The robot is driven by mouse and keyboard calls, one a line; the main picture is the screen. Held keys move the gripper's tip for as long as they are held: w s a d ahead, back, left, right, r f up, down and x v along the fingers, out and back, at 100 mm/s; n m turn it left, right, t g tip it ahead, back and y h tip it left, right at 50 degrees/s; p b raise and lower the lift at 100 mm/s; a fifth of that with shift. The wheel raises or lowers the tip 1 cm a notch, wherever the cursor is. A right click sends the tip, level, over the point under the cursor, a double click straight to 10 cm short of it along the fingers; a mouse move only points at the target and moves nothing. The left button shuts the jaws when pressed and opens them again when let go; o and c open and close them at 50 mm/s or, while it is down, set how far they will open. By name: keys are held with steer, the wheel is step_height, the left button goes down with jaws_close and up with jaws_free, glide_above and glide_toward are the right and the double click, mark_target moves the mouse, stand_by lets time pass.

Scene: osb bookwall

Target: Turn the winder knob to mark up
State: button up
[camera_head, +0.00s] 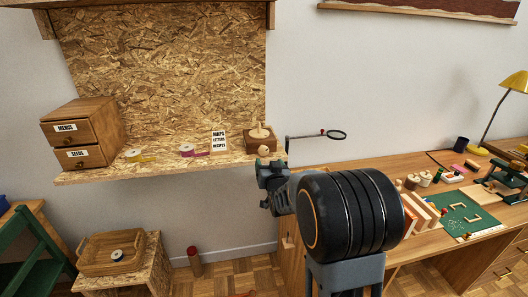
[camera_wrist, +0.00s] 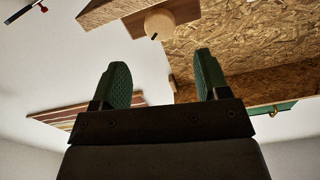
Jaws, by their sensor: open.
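The winder is a small wooden box (camera_head: 262,144) at the right end of the OSB shelf, with a spool-like top. Its round pale wooden knob (camera_head: 264,150) is on the front. In the wrist view the knob (camera_wrist: 160,22) shows near the top centre, with a dark mark at its lower-left edge in that picture. The wooden box (camera_wrist: 145,10) is behind it. My gripper (camera_head: 265,186) is below and in front of the shelf's right end. In the wrist view my gripper (camera_wrist: 161,72) has its green fingers spread, with nothing between them. The knob is beyond the fingertips, apart from them.
A magnifier on a rod (camera_head: 336,134) sticks out right of the winder. A cluttered desk (camera_head: 385,166) is at right.

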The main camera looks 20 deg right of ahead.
mark_target(264, 151)
steer(key=p+x, duration=0.1)
steer(key=x, duration=0.7)
steer(key=shift+c, duration=0.5)
steer(key=c, duration=0.8)
steer(key=shift+f+n+b, duration=0.3)
steer(key=shift+n+b, duration=0.1)
steer(key=shift+b, duration=0.35)
steer(key=shift+f+n+b, duration=0.1)
steer(key=shift+n+b, duration=0.3)
steer(key=shift+b, duration=0.55)
steer(key=n+b, duration=0.2)
steer(key=b, duration=0.1)
steer(key=shift+n, duration=0.3)
steer(key=shift+r+n, duration=0.3)
steer(key=shift+r, duration=0.1)
steer(key=shift+c, duration=0.2)
